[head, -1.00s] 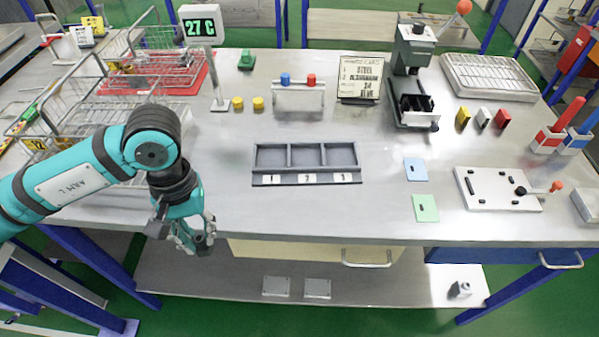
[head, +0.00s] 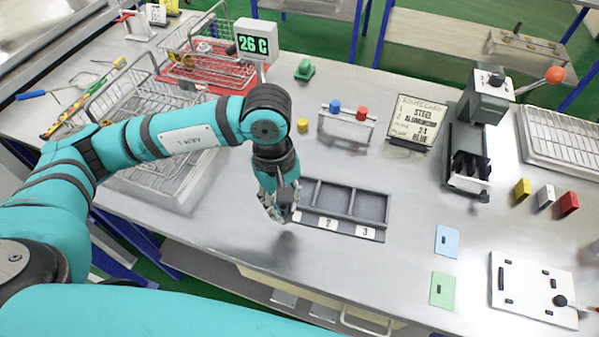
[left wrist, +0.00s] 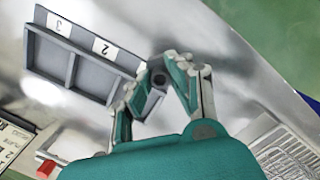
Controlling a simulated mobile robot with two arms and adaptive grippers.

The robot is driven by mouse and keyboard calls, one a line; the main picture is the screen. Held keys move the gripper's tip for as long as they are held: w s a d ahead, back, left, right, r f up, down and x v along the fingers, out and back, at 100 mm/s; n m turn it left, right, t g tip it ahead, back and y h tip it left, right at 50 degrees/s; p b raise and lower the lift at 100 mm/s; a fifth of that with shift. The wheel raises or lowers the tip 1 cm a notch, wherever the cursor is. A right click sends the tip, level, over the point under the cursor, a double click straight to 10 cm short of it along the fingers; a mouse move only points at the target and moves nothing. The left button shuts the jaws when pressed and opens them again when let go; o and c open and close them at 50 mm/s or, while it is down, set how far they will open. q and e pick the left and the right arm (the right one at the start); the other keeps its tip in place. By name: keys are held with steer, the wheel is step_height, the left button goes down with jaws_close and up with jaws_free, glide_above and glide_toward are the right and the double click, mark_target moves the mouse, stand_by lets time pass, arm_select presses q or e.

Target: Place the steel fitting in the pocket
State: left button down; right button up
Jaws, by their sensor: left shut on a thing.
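My left gripper (head: 281,208) is shut on a small dark grey block, the steel fitting (head: 287,196), above the table. The fitting also shows between the fingers in the left wrist view (left wrist: 153,100), with a dark round hole. The grey tray (head: 338,228) has three pockets in a row. Labels 2 and 3 show on its front edge. The visible pockets look empty. In the left wrist view, the tray (left wrist: 88,45) is left of the gripper. My right gripper is out of view.
Behind the tray stand a card (head: 411,122) reading steel, a rack with blue and red knobs (head: 346,124), and a display (head: 256,41) showing 26 C. Wire baskets (head: 170,178) are at left, a lever press (head: 470,150) at right.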

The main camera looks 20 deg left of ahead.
arm_select(q)
steer(key=w+p, duration=0.1)
steer(key=w, duration=0.4)
steer(key=shift+w+d, duration=0.15)
steer(key=w, duration=0.2)
steer(key=w+p, duration=0.1)
steer(key=shift+w+f, duration=0.35)
steer(key=shift+f, duration=0.05)
steer(key=shift+w+f+p, duration=0.1)
steer(key=shift+p, duration=0.25)
steer(key=shift+f, duration=0.3)
step_height(320, 180, down, 3)
steer(key=shift+r+p, duration=0.1)
steer(key=shift+p, duration=0.85)
steer(key=shift+f+b, duration=0.25)
steer(key=shift+b, duration=0.1)
steer(key=c, duration=1.5)
jaws_free()
steer(key=shift+r, duration=0.1)
steer(key=o, duration=0.3)
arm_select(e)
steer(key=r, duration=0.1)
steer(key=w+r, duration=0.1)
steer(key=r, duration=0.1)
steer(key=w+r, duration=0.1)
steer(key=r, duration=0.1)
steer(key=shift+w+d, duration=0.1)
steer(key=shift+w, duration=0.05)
